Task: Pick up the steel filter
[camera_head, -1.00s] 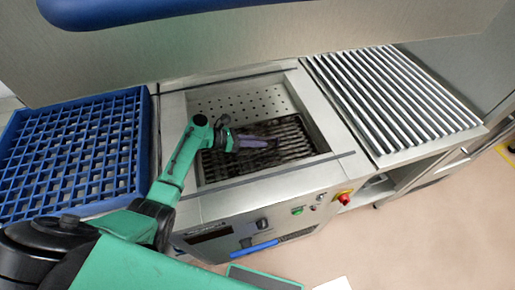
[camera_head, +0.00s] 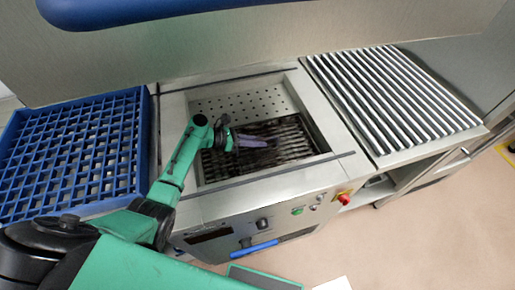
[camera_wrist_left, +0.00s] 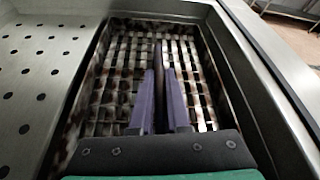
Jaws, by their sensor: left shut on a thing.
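The steel filter (camera_head: 292,146) is a dark, stained metal grid inside the open basin, below a perforated steel surface. It also fills the middle of the left wrist view (camera_wrist_left: 110,88). My left gripper (camera_head: 272,143) reaches over the basin from the left. Its two purple fingers (camera_wrist_left: 161,80) are shut on a thin upright part of the filter, seen between them in the left wrist view. The fingers and palm hide part of the grid. Whether the filter is clear of the basin floor I cannot tell. My right gripper does not show.
The basin's steel rim (camera_head: 335,160) surrounds the filter closely. A blue crate (camera_head: 143,150) with a grid stands at the left. A slatted rack (camera_head: 390,95) lies to the right. A steel hood (camera_head: 250,50) with a blue handle hangs above the back.

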